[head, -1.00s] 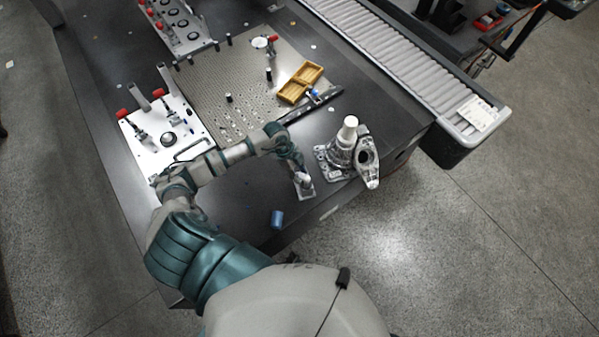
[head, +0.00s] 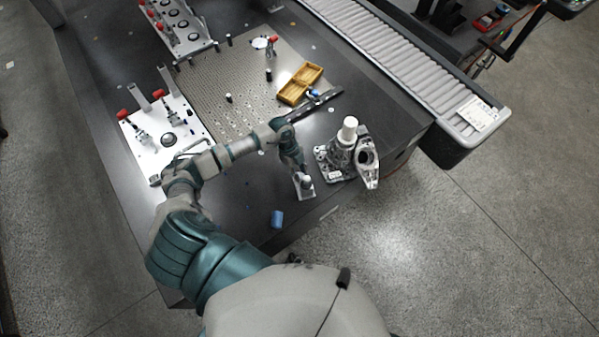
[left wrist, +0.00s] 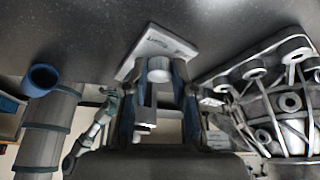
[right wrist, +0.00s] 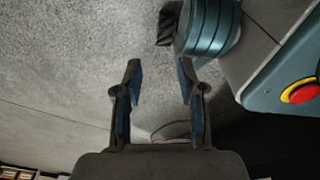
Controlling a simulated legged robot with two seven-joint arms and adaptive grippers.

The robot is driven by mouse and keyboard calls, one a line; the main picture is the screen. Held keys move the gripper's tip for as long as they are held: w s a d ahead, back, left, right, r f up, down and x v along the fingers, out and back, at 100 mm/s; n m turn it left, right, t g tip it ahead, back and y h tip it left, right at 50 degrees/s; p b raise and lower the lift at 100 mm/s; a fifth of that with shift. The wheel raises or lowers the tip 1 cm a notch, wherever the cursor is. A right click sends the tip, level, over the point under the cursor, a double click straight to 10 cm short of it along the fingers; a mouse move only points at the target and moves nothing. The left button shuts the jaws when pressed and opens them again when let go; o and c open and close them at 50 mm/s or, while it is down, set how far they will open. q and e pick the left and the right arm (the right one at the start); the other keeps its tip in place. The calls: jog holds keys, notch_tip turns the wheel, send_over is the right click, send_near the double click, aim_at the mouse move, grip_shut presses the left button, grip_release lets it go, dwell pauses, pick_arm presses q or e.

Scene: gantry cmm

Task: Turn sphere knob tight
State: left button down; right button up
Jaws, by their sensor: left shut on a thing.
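The sphere knob (left wrist: 159,70) is a pale round-topped piece on a small white base plate (left wrist: 152,42) in the left wrist view. In the head view the plate (head: 305,193) lies near the front edge of the dark table. My left gripper (left wrist: 160,78) points at the plate from above, its two fingers on either side of the knob and shut on it. In the head view my left gripper (head: 303,180) hides most of the knob. My right gripper (right wrist: 158,75) is open and empty, with only floor between its fingers; it is not seen in the head view.
A metal casting with a white-topped cylinder (head: 346,140) stands just right of the plate. A blue cup (head: 277,219) sits at the front edge. A perforated plate (head: 225,100), a yellow tray (head: 301,84) and a white clamp fixture (head: 165,133) lie farther back.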

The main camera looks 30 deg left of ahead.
pick_arm(q)
jog(key=shift+w+m+g, duration=0.15)
jog(key=shift+m+g, duration=0.15)
jog(key=shift+m, duration=0.6)
jog(key=shift+m+g, duration=0.3)
jog(key=shift+m, duration=0.7)
jog(key=m, duration=0.1)
jog(key=m+g+y, duration=0.1)
jog(key=m, duration=0.1)
jog(key=shift+w+d+m+b, duration=0.15)
jog(key=shift+m+b, duration=0.15)
jog(key=shift+b, duration=0.1)
jog(key=shift+m+g+y, duration=0.4)
jog(key=shift+m+y, duration=0.1)
jog(key=shift+m, duration=0.4)
jog(key=shift+d+m+y+b, duration=0.1)
jog(key=shift+m+y+b, duration=0.25)
jog(key=shift+m, duration=0.55)
pick_arm(e)
jog(key=shift+w+a+r, duration=0.15)
jog(key=shift+w+r, duration=0.2)
jog(key=shift+w, duration=0.3)
jog(key=shift+w+a+r, duration=0.1)
jog(key=shift+w+r, duration=0.2)
jog(key=shift+w, duration=0.3)
jog(key=shift+w+a+r, duration=0.15)
jog(key=shift+w+r, duration=0.2)
jog(key=shift+w, duration=0.3)
